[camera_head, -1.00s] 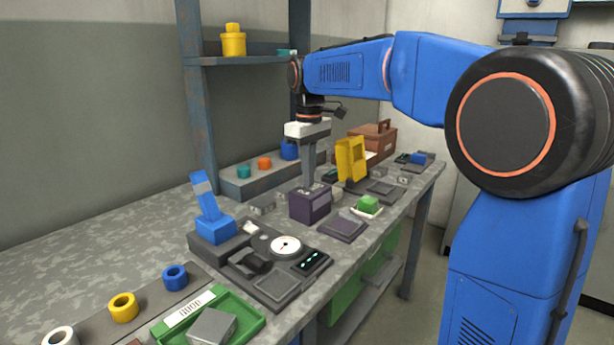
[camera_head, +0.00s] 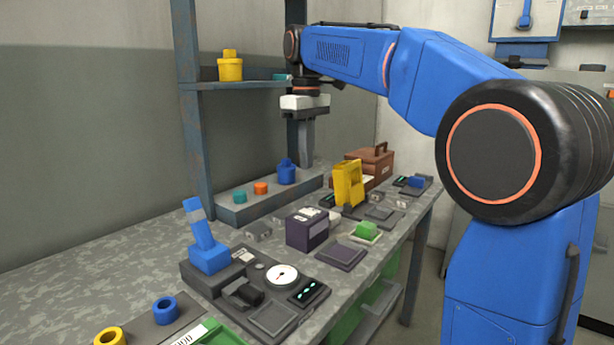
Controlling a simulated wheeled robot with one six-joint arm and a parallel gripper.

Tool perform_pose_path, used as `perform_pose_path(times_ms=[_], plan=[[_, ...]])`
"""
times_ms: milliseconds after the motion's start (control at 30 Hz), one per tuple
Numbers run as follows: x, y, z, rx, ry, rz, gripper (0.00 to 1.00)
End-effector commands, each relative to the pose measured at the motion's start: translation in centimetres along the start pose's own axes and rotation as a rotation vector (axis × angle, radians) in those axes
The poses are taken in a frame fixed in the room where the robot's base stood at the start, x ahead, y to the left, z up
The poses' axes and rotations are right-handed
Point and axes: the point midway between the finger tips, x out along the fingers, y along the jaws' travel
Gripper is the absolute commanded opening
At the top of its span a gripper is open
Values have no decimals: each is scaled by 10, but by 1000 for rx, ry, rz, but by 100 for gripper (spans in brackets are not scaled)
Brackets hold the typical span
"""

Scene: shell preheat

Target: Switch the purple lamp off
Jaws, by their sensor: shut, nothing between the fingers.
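A dark purple box (camera_head: 307,229) with pale markings on its top stands in the middle of the bench. A flat dark purple plate (camera_head: 341,257) lies in front of it. I cannot tell which part is the purple lamp or whether it is lit. My gripper (camera_head: 306,164) points down in the air, above and behind the purple box as seen here. It is shut, holds nothing and is apart from the box.
A blue upright piece (camera_head: 208,255) stands at the left and a yellow one (camera_head: 348,184) behind the box. A green block (camera_head: 366,230) sits to its right. A shelf post (camera_head: 188,120) rises behind the bench. The bench's back left (camera_head: 90,272) is clear.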

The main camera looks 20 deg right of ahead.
Motion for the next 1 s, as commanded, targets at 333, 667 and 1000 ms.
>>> perform_pose_path(times_ms=[333, 667, 1000], plan=[[-21, 0, 0, 0, 1, 0, 0], [-20, -1, 3, 4, 3, 1, 0], [13, -19, 68, 128, 76, 37, 0]])
